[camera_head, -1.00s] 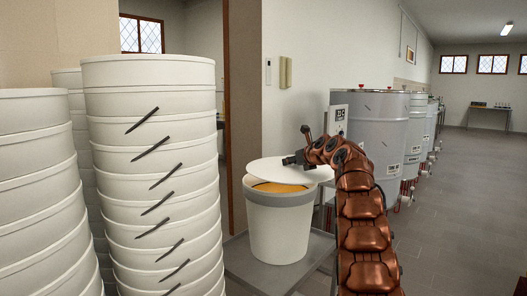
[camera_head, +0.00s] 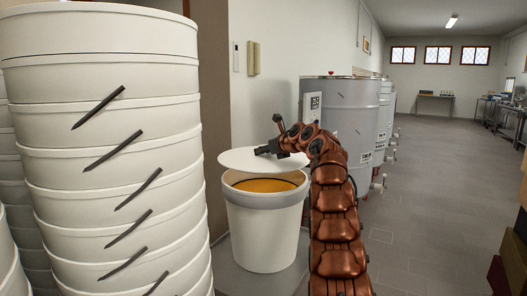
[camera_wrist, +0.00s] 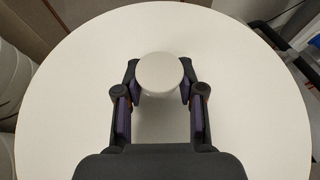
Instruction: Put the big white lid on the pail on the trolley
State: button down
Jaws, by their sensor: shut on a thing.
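The big white lid (camera_head: 240,158) is held by my gripper (camera_head: 268,150), above and a little behind the rim of the white pail (camera_head: 262,230). In the wrist view the lid (camera_wrist: 60,120) fills most of the picture, and my gripper (camera_wrist: 159,84) is shut on its round white knob (camera_wrist: 158,73). The pail stands upright on the grey trolley (camera_head: 232,268) and is open at the front, with orange-yellow contents (camera_head: 265,185) showing. Whether the lid touches the pail's back rim I cannot tell.
A tall stack of white buckets (camera_head: 110,170) stands close on the left. Grey metal tanks (camera_head: 350,115) with taps stand behind and to the right of the pail.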

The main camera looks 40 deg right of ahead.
jog(key=shift+f+b, duration=2.2)
jog(key=shift+f, duration=0.25)
jog(key=shift+s, duration=0.2)
jog(key=shift+f+b, duration=0.6)
jog(key=shift+f, duration=0.25)
dwell(0.8)
jog(key=c, duration=0.6)
grip_release()
jog(key=o, duration=0.5)
jog(key=shift+c, duration=0.2)
